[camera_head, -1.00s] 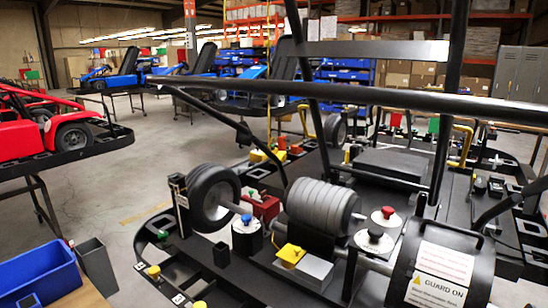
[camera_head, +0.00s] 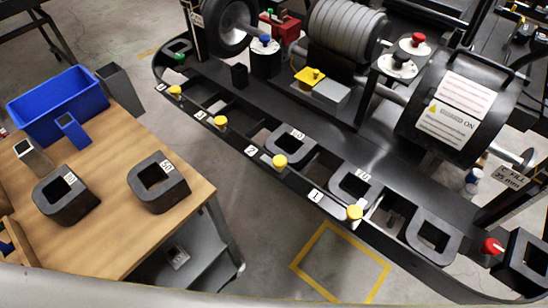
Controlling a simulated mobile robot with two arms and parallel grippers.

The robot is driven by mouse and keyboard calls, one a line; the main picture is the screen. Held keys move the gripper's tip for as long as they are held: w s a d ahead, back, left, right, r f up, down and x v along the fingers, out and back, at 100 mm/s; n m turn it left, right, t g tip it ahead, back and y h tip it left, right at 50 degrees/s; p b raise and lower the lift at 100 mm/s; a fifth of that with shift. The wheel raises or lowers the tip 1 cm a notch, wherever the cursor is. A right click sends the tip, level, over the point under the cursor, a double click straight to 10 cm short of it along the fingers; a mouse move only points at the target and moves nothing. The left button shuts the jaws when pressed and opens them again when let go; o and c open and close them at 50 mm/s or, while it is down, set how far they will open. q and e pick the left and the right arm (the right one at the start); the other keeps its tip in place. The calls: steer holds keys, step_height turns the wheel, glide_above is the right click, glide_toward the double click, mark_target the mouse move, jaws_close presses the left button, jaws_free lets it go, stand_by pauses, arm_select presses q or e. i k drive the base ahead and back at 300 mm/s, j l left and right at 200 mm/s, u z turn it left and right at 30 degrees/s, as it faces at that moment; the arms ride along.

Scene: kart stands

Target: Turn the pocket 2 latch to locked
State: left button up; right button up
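A black rail runs diagonally along the kart stand, with small number labels and yellow knobs. The label 2 (camera_head: 251,150) has a yellow knob (camera_head: 280,161) just to its right, which I take as the pocket 2 latch. Whether it is turned to locked cannot be told at this size. A dark hollow block (camera_head: 290,143) with a white label sits behind that knob. The label 1 (camera_head: 315,195) and its yellow knob (camera_head: 355,212) are further right, by another labelled block (camera_head: 353,183). Neither of my grippers is in view.
A wooden table (camera_head: 120,215) at left holds two dark hollow blocks (camera_head: 67,195) (camera_head: 158,180) and a blue bin (camera_head: 58,103). More yellow knobs (camera_head: 220,122) line the rail leftward. A red knob (camera_head: 491,246) is at right. Floor between table and rail is clear, with a yellow-taped square (camera_head: 340,262).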

mark_target(279, 163)
steer(key=k+j+u, duration=0.45)
steer(key=k+j, duration=0.5)
steer(key=j, duration=0.15)
